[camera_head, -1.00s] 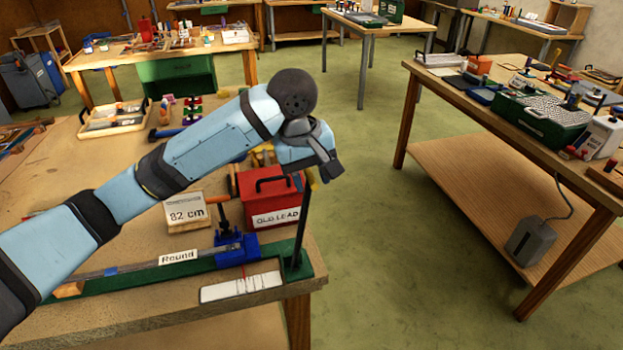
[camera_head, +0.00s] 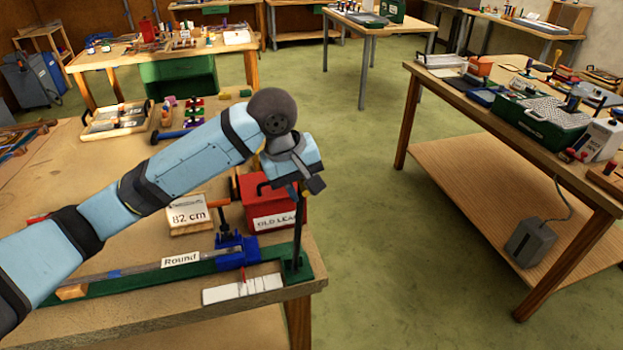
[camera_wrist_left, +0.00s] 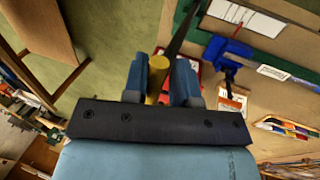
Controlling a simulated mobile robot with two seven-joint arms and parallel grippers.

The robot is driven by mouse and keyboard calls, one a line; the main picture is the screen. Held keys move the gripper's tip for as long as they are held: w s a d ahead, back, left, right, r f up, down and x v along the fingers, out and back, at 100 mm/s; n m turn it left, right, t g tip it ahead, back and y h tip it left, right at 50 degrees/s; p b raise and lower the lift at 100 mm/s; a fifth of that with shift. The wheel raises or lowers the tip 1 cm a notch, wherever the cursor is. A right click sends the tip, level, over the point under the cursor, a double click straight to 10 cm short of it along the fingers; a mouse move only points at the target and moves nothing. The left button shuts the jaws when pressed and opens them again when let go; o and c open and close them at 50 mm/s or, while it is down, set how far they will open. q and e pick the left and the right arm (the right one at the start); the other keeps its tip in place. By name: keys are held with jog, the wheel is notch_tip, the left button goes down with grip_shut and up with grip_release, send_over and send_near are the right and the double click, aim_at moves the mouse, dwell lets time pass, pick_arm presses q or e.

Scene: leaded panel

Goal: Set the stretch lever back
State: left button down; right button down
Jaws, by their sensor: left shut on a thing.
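The stretch lever (camera_head: 298,228) is a dark rod rising almost upright, with a slight lean to the right, from the right end of a long green base (camera_head: 200,268). My left gripper (camera_head: 302,186) is shut on the upper end of the lever. In the left wrist view the gripper (camera_wrist_left: 166,68) has a yellow piece between its fingers, and the dark rod (camera_wrist_left: 184,30) runs away from there. The exact contact is partly hidden by the fingers. My right gripper is out of view.
A blue clamp (camera_head: 237,250) sits on the green base beside a strip labelled Round (camera_head: 181,259). A red OLD LEAD box (camera_head: 262,200) stands close behind the lever, and an 82 cm card (camera_head: 188,216) is to its left. Open floor lies right of the bench.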

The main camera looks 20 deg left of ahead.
pick_arm(q)
jog(key=s+a+f+t+h+p, duration=0.1)
jog(key=s+a+t+h+p, duration=0.1)
jog(key=s+a, duration=0.3)
jog(key=shift+a+h+p, duration=0.45)
jog(key=shift+a+h, duration=0.25)
jog(key=shift+a, duration=0.5)
jog(key=shift+s, duration=0.1)
jog(key=c, duration=1.1)
grip_release()
jog(key=b+v, duration=0.1)
jog(key=v, duration=1.2)
jog(key=shift+s+a+r, duration=0.15)
jog(key=shift+s+r, duration=0.15)
